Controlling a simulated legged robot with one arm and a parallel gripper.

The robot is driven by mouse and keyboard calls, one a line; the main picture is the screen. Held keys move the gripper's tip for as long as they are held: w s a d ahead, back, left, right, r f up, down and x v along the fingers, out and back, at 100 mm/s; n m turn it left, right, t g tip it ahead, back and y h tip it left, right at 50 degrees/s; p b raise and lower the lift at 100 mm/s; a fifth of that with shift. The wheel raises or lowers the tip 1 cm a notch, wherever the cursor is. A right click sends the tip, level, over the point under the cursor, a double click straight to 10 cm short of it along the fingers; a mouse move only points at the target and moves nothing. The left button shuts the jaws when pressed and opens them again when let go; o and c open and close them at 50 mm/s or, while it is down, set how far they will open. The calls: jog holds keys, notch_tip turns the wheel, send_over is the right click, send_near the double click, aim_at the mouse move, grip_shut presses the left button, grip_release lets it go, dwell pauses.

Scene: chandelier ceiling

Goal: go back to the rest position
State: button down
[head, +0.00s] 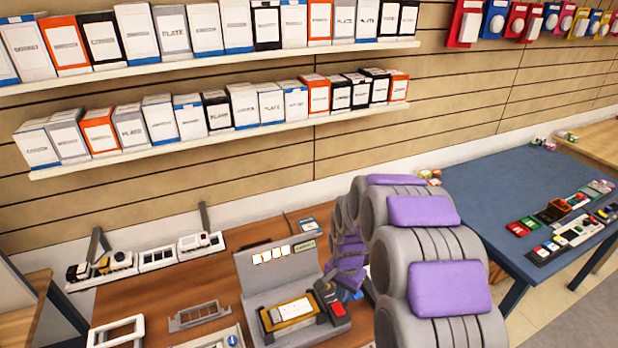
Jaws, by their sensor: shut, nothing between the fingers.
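My arm, grey with purple pads, rises from the lower right and bends down over the wooden bench (205,285). My gripper (327,293) is small and dark at the arm's far end. It is shut and empty, beside the right edge of a grey machine (262,272) on the bench. The machine has a raised back panel, a gold-framed plate (289,314) and a red button (338,309). My arm hides part of the bench to the right of the machine. I cannot tell whether the gripper touches the machine.
Two wall shelves (185,143) hold rows of boxes. Grey frames (198,315) lie left of the machine. A blue table (500,190) with small items stands right of my arm.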

jog(key=s+r+n, duration=0.5)
jog(key=s+r, duration=0.9)
jog(key=s, duration=0.3)
jog(key=s+r+n+g, duration=0.1)
jog(key=s+r, duration=0.1)
jog(key=s, duration=0.6)
jog(key=s+r+n, duration=0.2)
jog(key=s, duration=0.7)
jog(key=shift+s+r+g, duration=0.15)
jog(key=shift+r+g, duration=0.1)
jog(key=shift+g, duration=0.15)
